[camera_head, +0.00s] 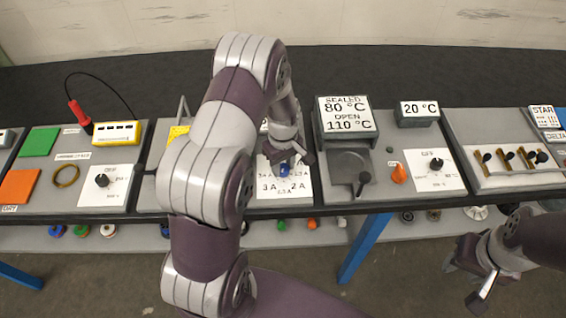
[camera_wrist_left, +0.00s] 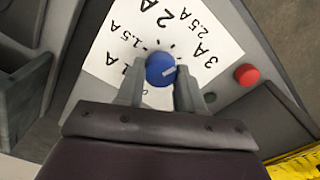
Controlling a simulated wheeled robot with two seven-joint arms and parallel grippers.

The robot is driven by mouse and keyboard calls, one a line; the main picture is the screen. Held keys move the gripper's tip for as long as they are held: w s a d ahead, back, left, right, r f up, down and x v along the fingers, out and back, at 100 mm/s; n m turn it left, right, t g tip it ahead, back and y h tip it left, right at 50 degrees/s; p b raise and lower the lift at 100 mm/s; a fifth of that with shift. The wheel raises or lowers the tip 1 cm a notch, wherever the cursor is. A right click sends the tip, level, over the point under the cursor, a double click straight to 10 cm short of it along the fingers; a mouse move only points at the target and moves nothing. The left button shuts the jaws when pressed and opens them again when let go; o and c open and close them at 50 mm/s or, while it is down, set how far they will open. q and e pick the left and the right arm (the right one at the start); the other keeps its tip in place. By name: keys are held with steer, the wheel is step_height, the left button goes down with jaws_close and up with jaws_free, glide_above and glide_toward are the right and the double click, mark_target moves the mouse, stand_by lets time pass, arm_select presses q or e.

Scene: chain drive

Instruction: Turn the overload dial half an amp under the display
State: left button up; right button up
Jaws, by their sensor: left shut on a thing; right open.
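The blue overload dial (camera_head: 284,169) stands on a white scale card (camera_head: 270,191) marked in amps, in the middle of the bench. In the left wrist view the dial (camera_wrist_left: 158,66) sits between the two fingers of my left gripper (camera_wrist_left: 160,88), which is shut on it. The dial's white mark points to the right, roughly toward the 3 A side; its exact reading is hard to tell. No current display can be read; my left arm covers the area behind the dial. My right gripper (camera_head: 472,285) is open and empty in front of the bench at the right.
A red button (camera_wrist_left: 247,75) lies beside the card in the left wrist view. To the right are a temperature display (camera_head: 346,117), a black lever (camera_head: 362,184) and an orange knob (camera_head: 399,173). A lower shelf holds small coloured parts.

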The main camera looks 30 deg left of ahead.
mark_target(283, 167)
arm_select(q)
steer(key=shift+w+r+n, duration=0.1)
steer(key=shift+r+n, duration=0.05)
steer(key=shift+n, duration=1.35)
steer(key=o, duration=1)
steer(key=shift+o, duration=0.2)
step_height(283, 167, up, 13)
steer(key=b, duration=0.1)
steer(key=shift+f+b, duration=0.2)
steer(key=shift+b, duration=0.1)
